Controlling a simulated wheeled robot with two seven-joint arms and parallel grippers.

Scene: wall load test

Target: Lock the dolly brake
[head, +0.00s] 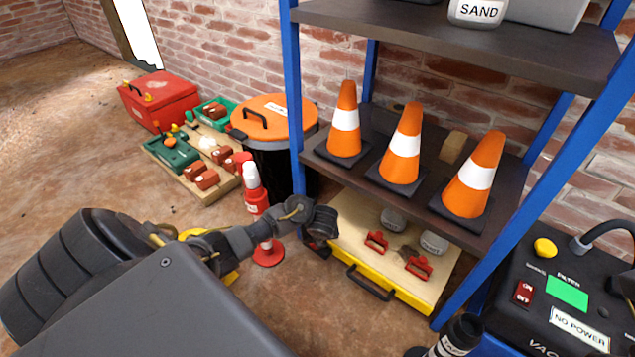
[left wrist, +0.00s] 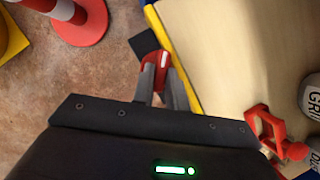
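The dolly (head: 350,225) is a low pale wooden platform with a yellow edge and black front handle, under the shelf. It fills the right side of the left wrist view (left wrist: 230,50). A red lever with a pale stripe, apparently the brake (left wrist: 163,61), is at the dolly's yellow edge beside a dark square part. My left gripper (head: 318,232) is low at the dolly's left front corner. In the left wrist view its two grey fingers (left wrist: 160,80) are at the red lever with a small gap between them; whether they clamp it is unclear. My right gripper is out of view.
Red clamps (head: 418,266) and grey weights (head: 434,243) sit on the dolly. The blue shelf post (head: 295,120) stands close to my left gripper. A red-and-white post (head: 256,195) stands left of it. A black vacuum (head: 560,300) is at the right.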

